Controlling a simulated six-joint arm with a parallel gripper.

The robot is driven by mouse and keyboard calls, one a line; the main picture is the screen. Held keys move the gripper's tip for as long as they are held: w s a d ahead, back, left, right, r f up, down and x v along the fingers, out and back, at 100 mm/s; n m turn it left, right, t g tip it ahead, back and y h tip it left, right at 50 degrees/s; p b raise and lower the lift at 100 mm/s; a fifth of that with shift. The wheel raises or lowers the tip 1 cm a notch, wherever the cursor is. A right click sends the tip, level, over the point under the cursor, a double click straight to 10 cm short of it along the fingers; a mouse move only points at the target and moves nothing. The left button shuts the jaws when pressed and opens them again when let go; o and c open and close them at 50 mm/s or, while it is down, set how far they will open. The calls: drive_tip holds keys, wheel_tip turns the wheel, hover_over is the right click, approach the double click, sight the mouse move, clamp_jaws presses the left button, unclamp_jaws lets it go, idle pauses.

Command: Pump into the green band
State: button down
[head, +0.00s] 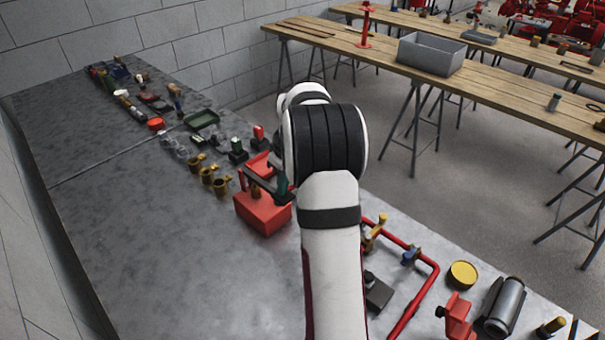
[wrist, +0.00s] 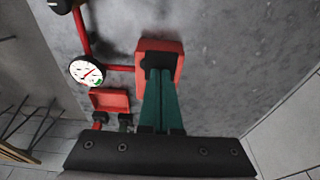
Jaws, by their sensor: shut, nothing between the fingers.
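The red pump box (head: 262,214) sits on the grey metal bench, with an upright red part at its left end. In the wrist view the red pump body (wrist: 173,48) carries a black part (wrist: 154,60) on top. My gripper (wrist: 160,74) has dark green fingers, together and empty, with their tips at or just over that black part; I cannot tell if they touch. The white pressure gauge (wrist: 87,71) is left of the pump, beside a red pipe (wrist: 120,68). Its dial has a green band at lower right; the needle reading is too small to tell. My arm hides the gauge in the head view.
Several brass fittings (head: 207,175) stand left of the pump. A red tray (head: 261,163) lies behind it. Red pipework (head: 425,290), a yellow disc (head: 463,274) and a metal cylinder (head: 503,306) are on the right. The bench's front left is clear.

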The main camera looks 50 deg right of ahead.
sight(285, 197)
idle(2.0)
idle(0.3)
drive_tip(key=shift+f, duration=2.95)
drive_tip(key=shift+r, duration=3.05)
wheel_tip(285, 197, up, 5)
drive_tip(key=shift+r, duration=0.45)
